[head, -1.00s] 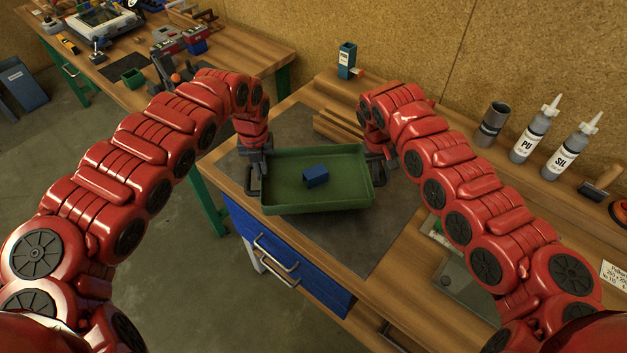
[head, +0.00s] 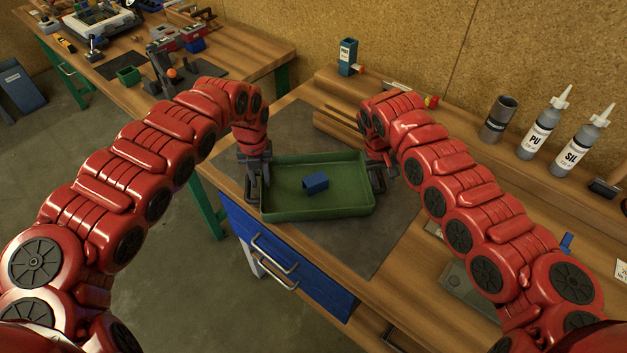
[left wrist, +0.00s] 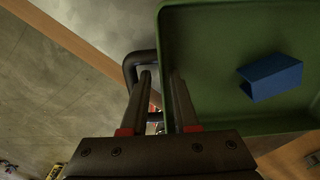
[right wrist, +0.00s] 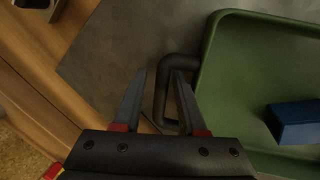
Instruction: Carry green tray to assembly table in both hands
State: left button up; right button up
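The green tray (head: 290,212) lies on a grey mat on the wooden bench, with a small blue block (head: 316,183) inside it. My left gripper (head: 257,185) is at the tray's left handle. In the left wrist view its two fingers (left wrist: 161,76) are apart, above the dark handle (left wrist: 130,68), which passes partly behind one finger. My right gripper (head: 377,178) is at the tray's right handle. In the right wrist view its fingers (right wrist: 159,76) are apart, with the handle bar (right wrist: 161,95) showing between them. I see no firm grip on either handle.
Wooden strips (head: 338,126) lie just behind the tray. A blue holder (head: 347,57) and bottles (head: 538,135) stand along the wall at the back and right. Another workbench (head: 245,55) with tools stands at upper left. The grey mat (head: 385,235) is bare right of the tray.

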pick_arm(q)
jog(key=o, duration=0.8)
jog(key=shift+d, duration=0.15)
pick_arm(e)
jog(key=shift+a, duration=0.1)
jog(key=shift+s, duration=0.1)
